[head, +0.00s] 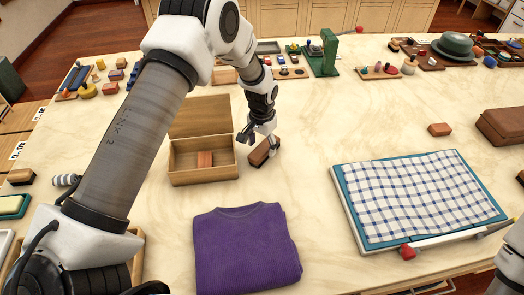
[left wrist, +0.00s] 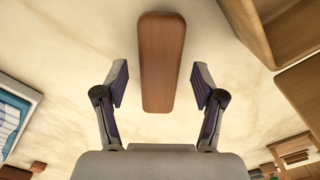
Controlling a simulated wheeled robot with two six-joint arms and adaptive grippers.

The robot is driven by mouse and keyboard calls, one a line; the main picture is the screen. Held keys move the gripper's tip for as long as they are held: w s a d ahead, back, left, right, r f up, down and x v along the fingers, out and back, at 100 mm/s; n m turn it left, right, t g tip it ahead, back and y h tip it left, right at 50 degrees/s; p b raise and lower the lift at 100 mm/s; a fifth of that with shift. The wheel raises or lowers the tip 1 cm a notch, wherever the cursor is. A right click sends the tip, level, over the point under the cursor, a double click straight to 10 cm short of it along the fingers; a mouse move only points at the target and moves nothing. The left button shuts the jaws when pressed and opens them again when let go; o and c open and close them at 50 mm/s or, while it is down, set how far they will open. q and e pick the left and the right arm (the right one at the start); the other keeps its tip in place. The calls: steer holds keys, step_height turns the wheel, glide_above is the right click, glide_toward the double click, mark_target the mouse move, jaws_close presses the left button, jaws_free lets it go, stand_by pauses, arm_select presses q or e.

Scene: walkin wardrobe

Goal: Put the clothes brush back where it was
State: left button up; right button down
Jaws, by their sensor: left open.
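The clothes brush, with a plain brown wooden back (head: 262,152), rests on the table just right of an open wooden box. It also shows in the left wrist view as a long rounded brown block (left wrist: 161,60). My left gripper (head: 259,141) is open right at the brush. In the left wrist view its two fingers (left wrist: 160,85) stand on either side of the brush's near part, with a gap on both sides. Bristles are hardly visible. My right gripper is outside the views; only part of my right arm shows at the lower right.
A folded purple sweater (head: 246,250) lies in front. A checked cloth (head: 415,197) lies on a teal-edged board at right. Small items line the back.

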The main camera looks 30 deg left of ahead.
mark_target(262, 149)
arm_select(q)
step_height(262, 149, up, 9)
steer(key=b, duration=0.1)
steer(key=shift+r, duration=0.2)
